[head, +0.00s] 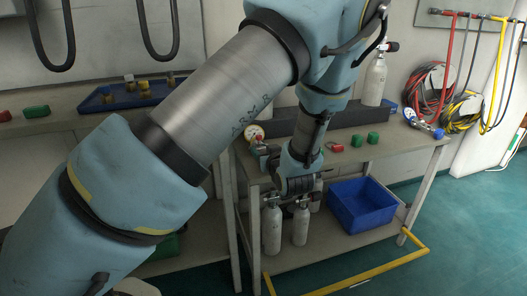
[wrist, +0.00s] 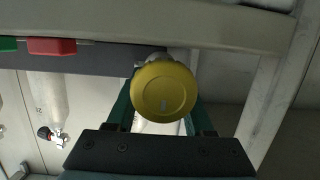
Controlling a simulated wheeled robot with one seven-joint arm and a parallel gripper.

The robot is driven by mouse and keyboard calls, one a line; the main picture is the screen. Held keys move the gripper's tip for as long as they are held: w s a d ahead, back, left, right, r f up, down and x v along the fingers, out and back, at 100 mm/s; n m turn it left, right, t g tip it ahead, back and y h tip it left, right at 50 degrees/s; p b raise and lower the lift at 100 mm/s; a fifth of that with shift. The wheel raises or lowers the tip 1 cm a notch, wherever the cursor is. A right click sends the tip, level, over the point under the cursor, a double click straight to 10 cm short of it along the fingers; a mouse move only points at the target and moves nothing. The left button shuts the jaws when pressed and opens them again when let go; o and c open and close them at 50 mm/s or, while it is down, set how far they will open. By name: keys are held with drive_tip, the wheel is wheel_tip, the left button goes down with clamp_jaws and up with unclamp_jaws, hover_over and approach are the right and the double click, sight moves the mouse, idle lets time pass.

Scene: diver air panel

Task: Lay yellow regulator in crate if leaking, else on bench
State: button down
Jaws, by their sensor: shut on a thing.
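My gripper (wrist: 162,122) is shut on the yellow regulator (wrist: 165,92), whose round yellow face fills the space between the green fingers in the wrist view. In the head view my gripper (head: 296,186) is near the bench's front edge, left of the blue crate, and the regulator cannot be made out there. The bench (head: 410,150) has a pale top. The blue crate (head: 347,217) stands on the shelf below it and looks empty. I see no clear sign of a leak or its absence.
Red (head: 336,148) and green (head: 357,140) blocks lie on the bench by a dark rack. A blue regulator (head: 437,134) sits at the bench's right end. A yellow rail (head: 350,280) edges the floor.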

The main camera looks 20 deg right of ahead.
drive_tip(key=shift+f, duration=0.25)
drive_tip(key=c, duration=0.5)
unclamp_jaws()
drive_tip(key=o, duration=0.3)
drive_tip(key=shift+f, duration=0.1)
drive_tip(key=v, duration=1.1)
